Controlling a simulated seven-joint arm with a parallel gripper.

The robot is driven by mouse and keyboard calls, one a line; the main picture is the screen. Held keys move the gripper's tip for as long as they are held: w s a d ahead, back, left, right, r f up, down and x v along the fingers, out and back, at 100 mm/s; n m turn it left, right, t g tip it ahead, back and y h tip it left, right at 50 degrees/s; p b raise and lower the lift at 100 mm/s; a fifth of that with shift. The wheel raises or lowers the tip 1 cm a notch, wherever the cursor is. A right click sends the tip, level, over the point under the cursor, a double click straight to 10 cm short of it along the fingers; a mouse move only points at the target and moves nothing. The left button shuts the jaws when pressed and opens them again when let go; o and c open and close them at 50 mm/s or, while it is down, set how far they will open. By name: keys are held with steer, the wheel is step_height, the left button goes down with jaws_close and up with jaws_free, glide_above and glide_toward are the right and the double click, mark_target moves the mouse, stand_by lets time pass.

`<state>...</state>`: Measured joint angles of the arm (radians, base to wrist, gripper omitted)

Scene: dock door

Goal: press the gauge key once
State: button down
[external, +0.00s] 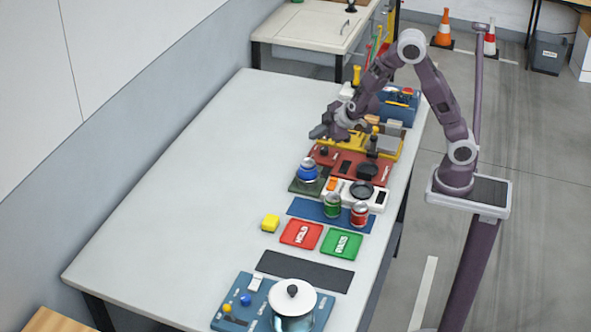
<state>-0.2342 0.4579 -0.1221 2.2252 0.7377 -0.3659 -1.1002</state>
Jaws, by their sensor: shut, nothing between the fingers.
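My gripper (322,132) is above the far part of the table, near the left end of the yellow panel (352,138). It is shut and empty. No label reading "gauge" is legible at this size, so I cannot tell for sure which part is the gauge key. A white device (377,201) with a dark round pan (361,190) has an orange key-like block (332,184) at its left end. A dark red panel (347,168) with black parts lies beyond it. My arm hides part of the yellow panel.
Green and red cans (332,206) stand on a blue mat (303,208). Red (302,234) and green (341,243) tiles, a yellow block (270,223) and a lidded pot (292,309) are nearer. A blue-topped object (307,170) stands left of the white device. The table's left side is clear.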

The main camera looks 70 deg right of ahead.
steer(key=shift+w+d+f+h, duration=0.15)
steer(key=shift+d+f+h, duration=0.15)
steer(key=shift+f, duration=0.1)
steer(key=shift+f, duration=4.4)
steer(key=shift+f, duration=0.4)
steer(key=shift+f, duration=0.45)
steer(key=shift+r, duration=0.85)
